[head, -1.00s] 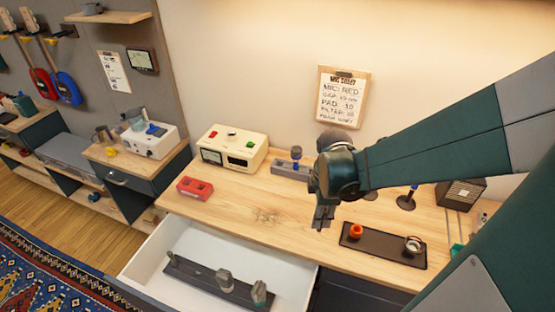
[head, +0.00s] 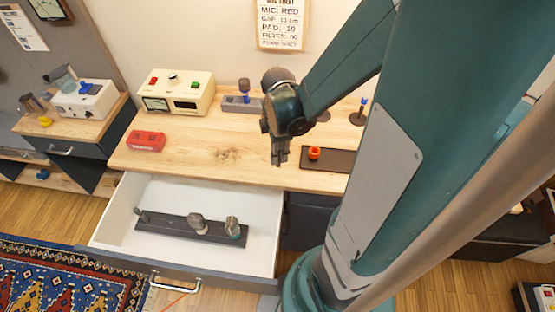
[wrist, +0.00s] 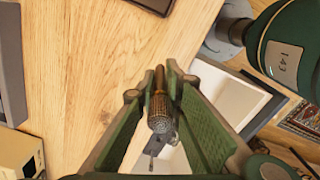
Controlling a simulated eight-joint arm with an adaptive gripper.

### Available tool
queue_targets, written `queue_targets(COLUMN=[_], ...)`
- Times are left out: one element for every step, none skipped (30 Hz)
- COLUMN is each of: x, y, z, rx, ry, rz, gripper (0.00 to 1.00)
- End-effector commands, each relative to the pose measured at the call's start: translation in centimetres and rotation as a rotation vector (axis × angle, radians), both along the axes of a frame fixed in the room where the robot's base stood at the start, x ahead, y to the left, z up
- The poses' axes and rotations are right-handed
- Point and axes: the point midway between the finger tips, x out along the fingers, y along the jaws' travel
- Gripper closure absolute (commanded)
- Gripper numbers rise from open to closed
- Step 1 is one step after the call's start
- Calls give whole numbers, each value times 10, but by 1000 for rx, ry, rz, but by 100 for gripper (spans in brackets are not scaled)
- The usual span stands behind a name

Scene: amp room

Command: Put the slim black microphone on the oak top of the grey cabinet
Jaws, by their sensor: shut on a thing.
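My gripper (head: 280,158) hangs above the front edge of the oak workbench, left of the dark tray. In the wrist view the fingers (wrist: 158,82) are shut on a slim microphone (wrist: 159,112); its mesh head faces the camera and its body looks dark brown in this light. In the head view the microphone is too small to make out. At the left stands a dark blue-grey cabinet (head: 87,148) with an oak top (head: 60,128); I cannot tell whether it is the grey cabinet meant.
A white drawer (head: 165,190) stands open below the bench, with several items on a dark rack (head: 175,223). A cream meter box (head: 177,92), red block (head: 147,141) and tray (head: 335,160) with an orange ring stand on the bench. A white box (head: 85,100) takes up part of the left oak top.

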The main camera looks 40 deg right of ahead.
Motion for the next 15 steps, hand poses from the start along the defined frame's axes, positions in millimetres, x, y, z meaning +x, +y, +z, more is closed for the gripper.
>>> queue_targets(x=[0, 0, 1, 1, 0, 0, 0, 1, 1, 1, 1, 1, 0, 0, 0], y=[0, 0, 0, 0, 0, 0, 0, 0, 0, 0, 0, 0, 0, 0, 0], z=[-2, -4, -6, -9, -11, -14, -17, -19, -23, -25, -27, -29, -31, -33, -34], rx=[0, 0, 0, 0, 0, 0, 0, 0, 0, 0, 0, 0, 0, 0, 0], ry=[0, 0, 0, 0, 0, 0, 0, 0, 0, 0, 0, 0, 0, 0, 0], rz=[0, 0, 0, 0, 0, 0, 0, 0, 0, 0, 0, 0, 0, 0, 0], gripper=[100, 100, 100, 100, 100, 100, 100, 100, 100, 100, 100, 100, 100, 100, 100])
